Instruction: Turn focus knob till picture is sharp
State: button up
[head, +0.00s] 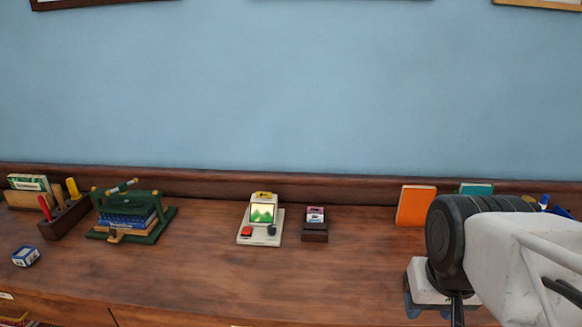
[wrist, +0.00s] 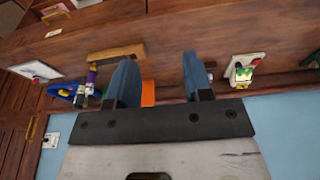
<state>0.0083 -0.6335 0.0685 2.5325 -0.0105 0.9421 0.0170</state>
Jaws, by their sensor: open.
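A small cream viewer (head: 245,240) stands on the wooden top near the middle in the head view. Its lit screen (head: 262,213) shows a green and pale yellow picture, too small to judge for sharpness. A dark knob (head: 272,230) sits at its lower right and a red button (head: 246,232) at its lower left. In the wrist view the viewer (wrist: 248,62) appears turned around, right of the fingers. My gripper (wrist: 160,82) is open and empty, well apart from the viewer. In the head view it is at the far right, mostly hidden by my arm.
A small dark box with cards (head: 315,232) stands just right of the viewer. An orange book (head: 416,205) stands farther right. A green stand with books (head: 128,217), a pen holder (head: 63,218) and a blue-white box (head: 26,256) are left. The front middle is clear.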

jog(key=shift+w, duration=0.1)
dwell(0.4)
jog(key=n+g, duration=0.3)
jog(key=n, duration=1.7)
send_over(272, 227)
jog(key=f, duration=2)
jog(key=shift+d+f, duration=0.2)
jog(key=shift+d, duration=0.1)
jog(key=shift+w+a+f, duration=0.1)
jog(key=shift+a+f, duration=0.2)
jog(key=shift+f, duration=0.1)
